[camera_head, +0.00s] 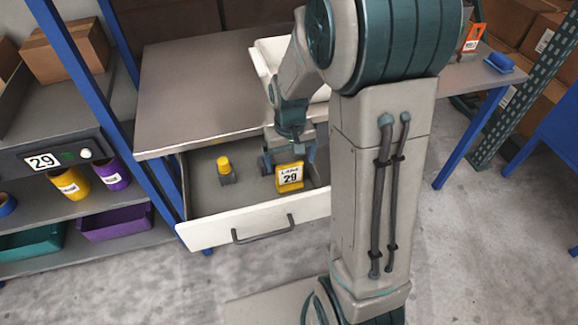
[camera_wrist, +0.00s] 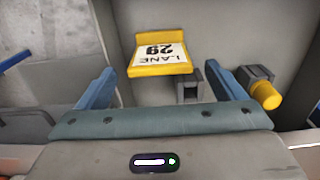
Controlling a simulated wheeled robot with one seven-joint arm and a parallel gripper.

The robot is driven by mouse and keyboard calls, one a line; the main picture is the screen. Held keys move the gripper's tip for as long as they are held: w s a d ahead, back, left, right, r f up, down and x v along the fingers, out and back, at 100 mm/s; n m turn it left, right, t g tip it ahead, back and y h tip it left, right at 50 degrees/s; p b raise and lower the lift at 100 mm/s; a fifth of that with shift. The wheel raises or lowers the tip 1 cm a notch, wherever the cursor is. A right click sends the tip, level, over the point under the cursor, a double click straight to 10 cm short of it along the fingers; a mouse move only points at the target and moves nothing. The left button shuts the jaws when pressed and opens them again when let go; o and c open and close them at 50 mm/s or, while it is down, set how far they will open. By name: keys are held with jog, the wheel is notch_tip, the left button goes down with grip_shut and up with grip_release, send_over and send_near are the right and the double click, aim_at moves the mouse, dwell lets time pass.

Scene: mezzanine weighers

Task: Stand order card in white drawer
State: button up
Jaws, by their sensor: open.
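The order card (camera_head: 290,180) is a yellow plate with a white label reading "LANE 29". It stands roughly upright inside the open white drawer (camera_head: 210,236), its label facing the drawer front. In the wrist view the card (camera_wrist: 160,68) lies ahead between my spread fingers, its label upside down. My gripper (camera_head: 287,152) is open at the card, inside the drawer area; the fingers (camera_wrist: 163,82) show space on both sides of it. Whether anything touches the card's lower edge is hard to tell. My arm hides the drawer's right end.
A yellow-capped grey item (camera_head: 224,168) lies in the drawer left of the card. A dark handle (camera_head: 263,229) is on the drawer front. The grey tabletop (camera_head: 190,90) overhangs the drawer and carries a white tray (camera_head: 262,62). A shelf with cups (camera_head: 70,184) stands left, behind a blue post.

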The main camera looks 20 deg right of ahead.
notch_tip(320, 180, up, 7)
jog(key=shift+f+p, duration=0.2)
jog(key=shift+p, duration=0.25)
jog(key=s+r+t, duration=0.1)
jog(key=s+r, duration=0.2)
jog(key=s, duration=0.4)
jog(key=s+r+t, duration=0.1)
jog(key=s+r, duration=0.2)
jog(key=s, duration=0.4)
jog(key=shift+s+a, duration=0.2)
jog(key=shift+a, duration=0.2)
jog(key=shift+c, duration=0.3)
